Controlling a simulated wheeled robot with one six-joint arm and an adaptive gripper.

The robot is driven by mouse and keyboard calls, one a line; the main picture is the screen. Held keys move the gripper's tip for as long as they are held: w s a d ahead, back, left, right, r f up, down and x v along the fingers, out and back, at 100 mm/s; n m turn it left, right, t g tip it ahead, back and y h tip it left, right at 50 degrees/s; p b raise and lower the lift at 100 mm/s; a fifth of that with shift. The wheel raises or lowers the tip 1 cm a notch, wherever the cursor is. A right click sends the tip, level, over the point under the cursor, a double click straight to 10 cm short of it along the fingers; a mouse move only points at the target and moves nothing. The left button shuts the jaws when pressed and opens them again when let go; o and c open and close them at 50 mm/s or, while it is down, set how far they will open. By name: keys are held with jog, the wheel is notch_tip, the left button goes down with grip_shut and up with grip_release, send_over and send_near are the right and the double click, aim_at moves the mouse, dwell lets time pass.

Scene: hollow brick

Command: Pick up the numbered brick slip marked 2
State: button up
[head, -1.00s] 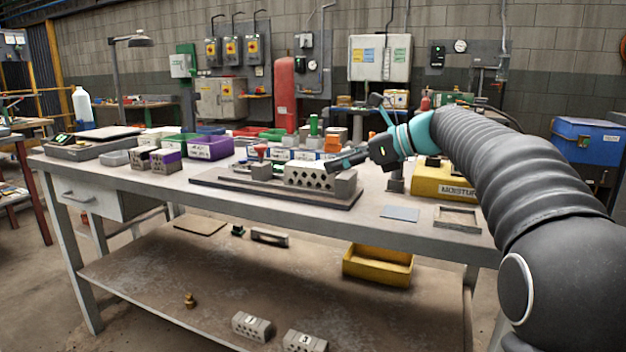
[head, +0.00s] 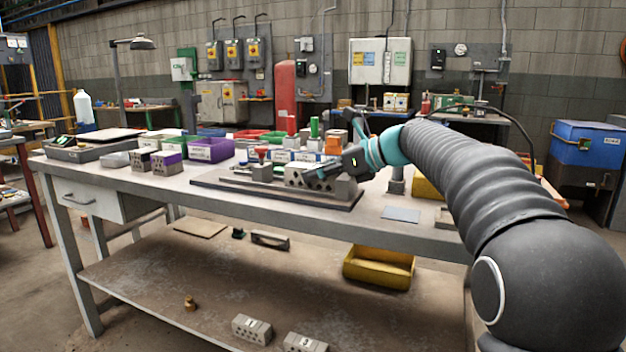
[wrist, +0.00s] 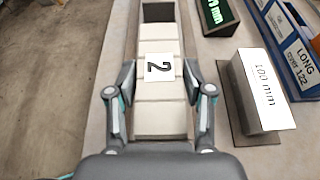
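The brick slip marked 2 (wrist: 160,52) shows in the wrist view as a pale piece with a white number label, in a straight row of similar pale pieces. My gripper (wrist: 160,78) is open, with one finger on each side of the row, level with the label. Narrow gaps seem to show between the fingertips and the row; contact is hard to judge. In the head view my gripper (head: 318,174) is low over the long dark base plate (head: 290,200) on the bench, beside a grey hollow brick (head: 297,174) that it partly covers. The 2 is not readable there.
A 100 mm block (wrist: 266,88) stands close right of the row. Blue labelled bins (wrist: 291,50) stand beyond it. Brick pieces marked 1 (head: 251,328) and 3 (head: 305,343) lie on the lower shelf, near a yellow tray (head: 378,270). The bench front (head: 250,209) is clear.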

grip_shut()
jog(key=shift+r, duration=0.15)
